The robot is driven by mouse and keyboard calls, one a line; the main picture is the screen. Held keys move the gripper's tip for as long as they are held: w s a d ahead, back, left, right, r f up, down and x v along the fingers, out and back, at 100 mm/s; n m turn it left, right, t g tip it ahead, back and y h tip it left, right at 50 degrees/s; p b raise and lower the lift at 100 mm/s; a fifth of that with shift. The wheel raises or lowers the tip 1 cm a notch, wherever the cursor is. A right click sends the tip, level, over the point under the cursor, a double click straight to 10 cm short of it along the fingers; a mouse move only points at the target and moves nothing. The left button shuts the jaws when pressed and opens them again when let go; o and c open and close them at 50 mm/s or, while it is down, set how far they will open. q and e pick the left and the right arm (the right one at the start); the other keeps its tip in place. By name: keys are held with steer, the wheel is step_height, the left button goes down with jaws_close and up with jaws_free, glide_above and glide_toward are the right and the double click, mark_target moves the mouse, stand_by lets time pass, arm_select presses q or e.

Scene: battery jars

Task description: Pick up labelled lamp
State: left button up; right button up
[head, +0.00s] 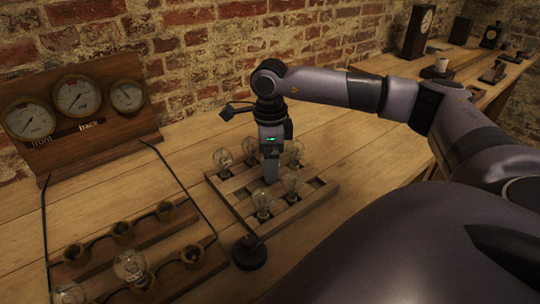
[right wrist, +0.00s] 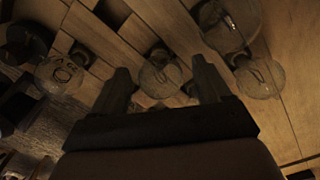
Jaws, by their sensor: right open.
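Several clear glass lamps stand in a slatted wooden tray (head: 322,196). In the head view they are a back-left lamp (head: 222,158), a back-right lamp (head: 295,150), a front lamp (head: 262,199) and a right lamp (head: 293,184). My right gripper (head: 271,178) points down among them, open. In the right wrist view a lamp (right wrist: 158,76) shows between its fingers; I cannot tell whether they touch it. Another lamp (right wrist: 60,76), left of the fingers, bears dark marks, perhaps a label or its filament. More lamps (right wrist: 262,78) show at right. My left gripper is out of view.
A wooden rack with sockets (head: 122,231) stands at front left, with lamps (head: 130,265) in some places. A gauge board (head: 75,105) stands behind it. A round black knob (head: 249,252) lies by the tray's front corner. The bench right of the tray is clear.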

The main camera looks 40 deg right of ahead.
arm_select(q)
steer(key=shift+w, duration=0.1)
arm_select(e)
steer(key=c, duration=1.2)
steer(key=shift+c, duration=0.2)
